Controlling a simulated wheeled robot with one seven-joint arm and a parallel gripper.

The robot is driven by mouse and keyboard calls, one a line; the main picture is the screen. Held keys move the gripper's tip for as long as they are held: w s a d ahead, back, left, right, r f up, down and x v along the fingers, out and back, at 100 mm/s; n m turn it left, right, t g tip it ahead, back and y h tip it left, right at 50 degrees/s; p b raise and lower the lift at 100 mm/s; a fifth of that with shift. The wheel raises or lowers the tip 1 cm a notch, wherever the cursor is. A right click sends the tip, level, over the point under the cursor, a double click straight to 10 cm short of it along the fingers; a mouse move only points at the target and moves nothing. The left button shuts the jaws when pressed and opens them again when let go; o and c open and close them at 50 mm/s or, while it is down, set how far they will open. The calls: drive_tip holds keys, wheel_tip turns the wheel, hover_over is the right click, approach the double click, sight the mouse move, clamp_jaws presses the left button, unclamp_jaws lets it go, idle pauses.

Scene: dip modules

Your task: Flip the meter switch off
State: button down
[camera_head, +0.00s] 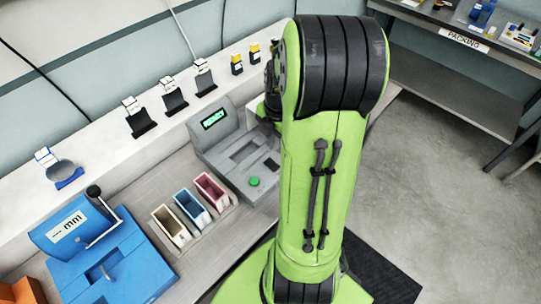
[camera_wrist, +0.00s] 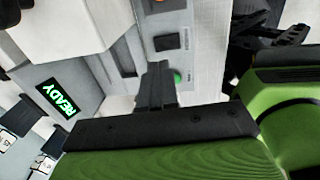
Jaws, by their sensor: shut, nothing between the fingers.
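The grey meter (camera_head: 243,155) with a lit green READY display stands on the bench, left of my arm. Its display (camera_wrist: 57,98) also shows in the wrist view. A dark rocker switch (camera_wrist: 167,42) sits on a grey labelled panel in the wrist view; I cannot tell which way it is tipped. My gripper (camera_wrist: 157,72) is shut and empty, its fingertips over the panel just below the switch in the picture. Whether they touch the panel is unclear. A green button or light (camera_wrist: 178,77) is right beside the fingertips.
Three small bins, cream (camera_head: 171,226), blue (camera_head: 192,208) and pink (camera_head: 212,191), stand in front of the meter. A blue device marked mm (camera_head: 110,255) is at lower left. Several small holders line the white ledge (camera_head: 105,155) behind. A packing table (camera_head: 470,60) stands at the far right.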

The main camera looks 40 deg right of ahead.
sight(270, 161)
drive_tip(key=f, duration=0.5)
drive_tip(key=w+f+b, duration=0.1)
drive_tip(key=f, duration=0.2)
drive_tip(key=shift+f, duration=0.1)
drive_tip(key=shift+f, duration=0.1)
